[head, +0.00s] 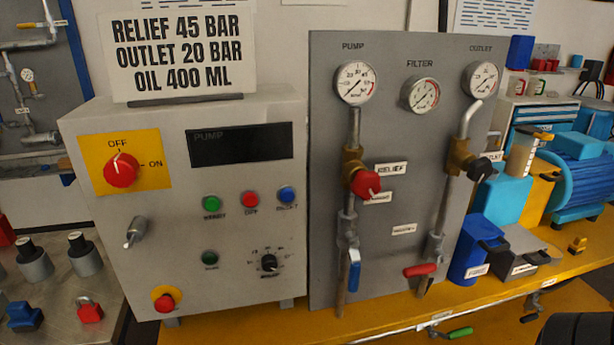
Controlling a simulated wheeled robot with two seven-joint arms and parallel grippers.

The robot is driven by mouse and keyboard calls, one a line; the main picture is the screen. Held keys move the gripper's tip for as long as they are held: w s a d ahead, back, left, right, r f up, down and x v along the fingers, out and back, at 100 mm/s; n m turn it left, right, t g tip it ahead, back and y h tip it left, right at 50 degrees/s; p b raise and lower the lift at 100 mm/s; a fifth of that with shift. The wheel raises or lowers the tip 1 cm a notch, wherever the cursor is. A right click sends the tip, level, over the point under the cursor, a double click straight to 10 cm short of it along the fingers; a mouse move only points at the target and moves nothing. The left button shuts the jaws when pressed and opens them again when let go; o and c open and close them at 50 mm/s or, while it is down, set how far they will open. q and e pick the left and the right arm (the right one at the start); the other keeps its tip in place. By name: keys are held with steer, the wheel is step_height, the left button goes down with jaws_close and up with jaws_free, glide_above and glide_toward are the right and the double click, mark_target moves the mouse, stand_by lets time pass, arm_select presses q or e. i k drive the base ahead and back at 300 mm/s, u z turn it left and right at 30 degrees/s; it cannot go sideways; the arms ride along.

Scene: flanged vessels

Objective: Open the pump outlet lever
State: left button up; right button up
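Two levers sit low on the grey pipe panel (322,150). A blue lever (354,270) hangs straight down, along the pipe under the gauge (355,83) marked PUMP. A red lever (420,270) lies level, across the pipe under the gauge (481,80) marked OUTLET. The small tags near them are too blurred to read, so I cannot tell which one is named pump outlet.
Left of the panel stands a pump control box (90,220) with a red OFF/ON knob (121,170), pointing up near OFF. A red relief knob (366,184) and a black knob (480,169) stick out above the levers. A blue container (478,246) stands right of the red lever.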

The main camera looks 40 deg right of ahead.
mark_target(429, 267)
steer(key=z, duration=2.35)
steer(key=k, duration=0.45)
steer(key=z, duration=1.35)
steer(key=i, duration=0.7)
steer(key=u, duration=0.55)
